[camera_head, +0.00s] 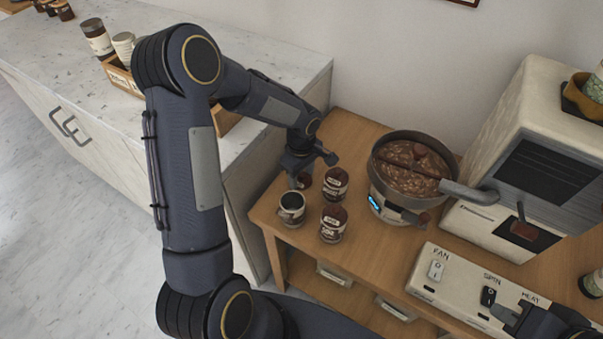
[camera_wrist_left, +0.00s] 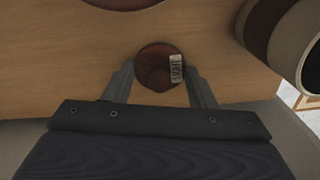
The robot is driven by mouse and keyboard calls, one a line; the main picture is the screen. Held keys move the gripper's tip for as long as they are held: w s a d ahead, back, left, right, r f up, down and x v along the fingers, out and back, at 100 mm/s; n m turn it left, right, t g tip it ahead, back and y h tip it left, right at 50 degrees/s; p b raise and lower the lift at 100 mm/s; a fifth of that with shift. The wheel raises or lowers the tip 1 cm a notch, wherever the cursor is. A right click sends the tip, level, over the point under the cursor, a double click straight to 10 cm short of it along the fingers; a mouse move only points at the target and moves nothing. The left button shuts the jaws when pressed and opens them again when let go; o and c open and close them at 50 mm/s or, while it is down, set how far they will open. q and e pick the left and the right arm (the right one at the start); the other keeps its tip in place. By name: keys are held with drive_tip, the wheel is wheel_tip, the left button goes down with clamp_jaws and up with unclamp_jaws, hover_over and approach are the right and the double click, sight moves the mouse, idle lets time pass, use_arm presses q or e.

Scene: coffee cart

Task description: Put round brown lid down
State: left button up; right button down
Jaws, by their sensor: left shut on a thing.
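The round brown lid (camera_wrist_left: 155,68) with a small pale label is between the fingertips of my left gripper (camera_wrist_left: 160,75) in the left wrist view. The gripper is shut on it. In the head view the lid (camera_head: 304,181) shows just below my left gripper (camera_head: 300,172), over the wooden table beside the jars. I cannot tell whether it touches the table. My right gripper (camera_head: 522,320) is partly in view at the bottom right, by the switch panel; its fingers are not clear.
Two brown-lidded jars (camera_head: 335,183) (camera_head: 333,222) and a mug (camera_head: 291,209) stand close to the lid on the wooden table (camera_head: 365,250). A pan of brown contents (camera_head: 412,168) stands to the right. The switch panel (camera_head: 455,283) lies in front. A marble counter (camera_head: 215,38) is at left.

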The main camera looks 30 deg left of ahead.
use_arm(q)
drive_tip(key=shift+f+b, duration=0.2)
drive_tip(key=shift+b, duration=0.1)
drive_tip(key=o, duration=1)
drive_tip(key=shift+r, duration=0.1)
drive_tip(key=shift+c, duration=0.2)
